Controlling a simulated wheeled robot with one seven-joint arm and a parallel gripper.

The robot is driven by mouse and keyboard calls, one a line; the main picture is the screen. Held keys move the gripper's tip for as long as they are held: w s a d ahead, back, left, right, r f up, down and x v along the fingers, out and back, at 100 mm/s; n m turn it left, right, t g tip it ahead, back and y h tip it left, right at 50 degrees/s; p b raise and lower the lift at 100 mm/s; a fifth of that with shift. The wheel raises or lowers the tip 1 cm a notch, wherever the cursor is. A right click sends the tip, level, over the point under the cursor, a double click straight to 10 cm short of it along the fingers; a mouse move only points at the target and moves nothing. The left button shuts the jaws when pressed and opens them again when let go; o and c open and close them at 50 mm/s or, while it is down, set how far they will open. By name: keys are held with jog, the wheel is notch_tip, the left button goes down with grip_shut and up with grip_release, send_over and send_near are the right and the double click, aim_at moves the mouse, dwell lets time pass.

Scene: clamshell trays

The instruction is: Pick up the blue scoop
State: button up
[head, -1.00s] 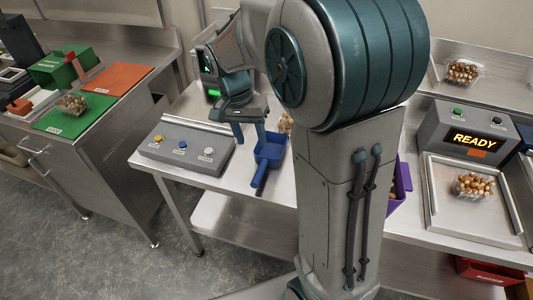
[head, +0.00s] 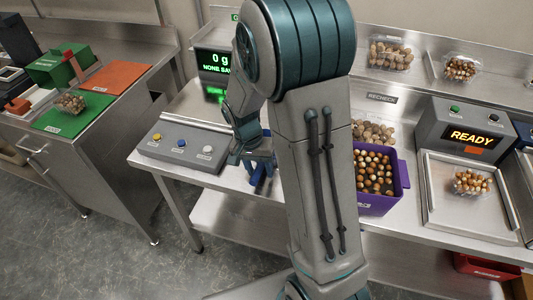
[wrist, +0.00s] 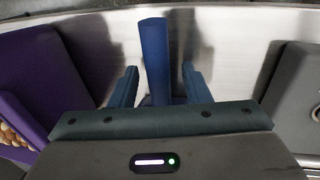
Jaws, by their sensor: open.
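The blue scoop (head: 258,180) is mostly hidden behind my gripper and arm in the head view; a bit of its blue handle shows near the table's front edge. In the wrist view the blue handle (wrist: 155,55) stands between the two open fingers of my gripper (wrist: 157,88). A gap shows on each side of the handle, so the fingers look apart from it. In the head view my gripper (head: 257,165) is low over the table at the scoop. The scoop's bowl is hidden.
A grey button panel (head: 183,145) stands left of my gripper. A purple bin (head: 380,203) of nuts stands to the right, behind my arm. In the wrist view the purple bin (wrist: 35,70) is left and a grey box (wrist: 292,90) right. A READY scale (head: 470,135) stands further right.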

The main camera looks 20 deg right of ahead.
grip_shut()
jog(key=shift+r, duration=0.1)
